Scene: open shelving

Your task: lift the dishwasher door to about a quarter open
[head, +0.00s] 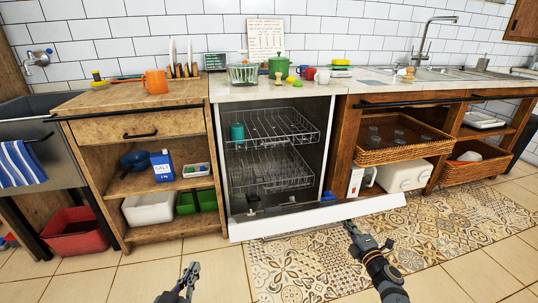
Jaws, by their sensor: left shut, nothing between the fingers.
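The dishwasher (326,150) stands open in the middle of the head view. Its white door (300,221) is lowered, nearly flat, and shows as a long pale strip at the front. My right gripper (349,227) is at the door's near edge, right of its middle. I cannot tell whether it touches the door or whether its fingers are apart. My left gripper (192,271) is low in the view, over the tiled floor, left of the door and apart from it. It is shut and empty.
Two wire racks (275,170) sit inside the dishwasher, with a teal cup (237,132) in the upper one. A wooden cabinet (160,236) stands left, and wicker baskets (405,153) are at right. The patterned mat (310,268) and floor in front are clear.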

